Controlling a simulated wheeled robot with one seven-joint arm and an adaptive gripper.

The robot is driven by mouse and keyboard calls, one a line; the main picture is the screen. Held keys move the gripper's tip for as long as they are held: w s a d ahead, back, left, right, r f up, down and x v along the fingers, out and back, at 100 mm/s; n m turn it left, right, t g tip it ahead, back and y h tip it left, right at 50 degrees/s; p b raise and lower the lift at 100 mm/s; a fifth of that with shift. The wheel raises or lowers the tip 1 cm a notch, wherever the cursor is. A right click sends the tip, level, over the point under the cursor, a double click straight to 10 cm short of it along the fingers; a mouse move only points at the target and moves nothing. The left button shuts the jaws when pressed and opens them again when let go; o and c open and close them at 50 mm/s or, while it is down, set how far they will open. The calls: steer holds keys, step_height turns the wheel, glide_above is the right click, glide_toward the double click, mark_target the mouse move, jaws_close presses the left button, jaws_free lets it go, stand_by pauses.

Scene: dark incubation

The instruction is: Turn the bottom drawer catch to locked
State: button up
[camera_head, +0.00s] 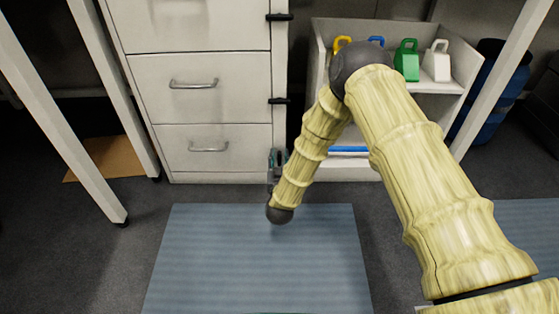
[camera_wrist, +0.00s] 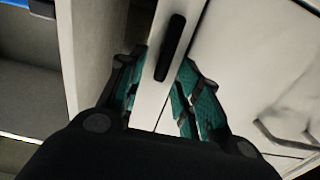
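The bottom drawer (camera_head: 208,160) of the white cabinet is closed. In the wrist view a black catch (camera_wrist: 171,48) sits on the narrow white strip beside the drawer front and runs roughly along the strip. My gripper (camera_head: 278,158) is at the cabinet's right edge, level with the bottom drawer, and hides this catch in the head view. In the wrist view my gripper (camera_wrist: 160,92) is open, its teal-padded fingers on either side of the strip, with the catch between and just beyond the fingertips. I cannot tell whether either finger touches it.
The middle catch (camera_head: 279,100) and top catch (camera_head: 280,17) lie crosswise. The bottom drawer's handle (camera_head: 208,149) juts out left of my gripper. A white shelf unit (camera_head: 320,60) with coloured jugs stands to the right. A blue mat (camera_head: 255,265) covers floor in front. Table legs stand on both sides.

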jaws_close()
steer(key=shift+s+d+r+m+p, duration=0.1)
steer(key=shift+m+p, duration=0.3)
steer(key=shift+p, duration=0.25)
steer(key=m+p, duration=0.2)
steer(key=shift+d+r+p, duration=0.1)
steer(key=shift+d+p, duration=0.15)
steer(key=shift+p, duration=0.05)
steer(key=shift+d+f+m+p, duration=0.45)
steer(key=shift+m+p, duration=0.8)
steer(key=shift+m, duration=1.3)
steer(key=shift+d+f+m+p, duration=0.2)
steer(key=shift+f+m+p, duration=0.4)
steer(key=shift+m+p, duration=1.3)
steer(key=shift+d+f+m+p, duration=0.35)
steer(key=shift+f+m+p, duration=0.25)
steer(key=shift+m, duration=2.55)
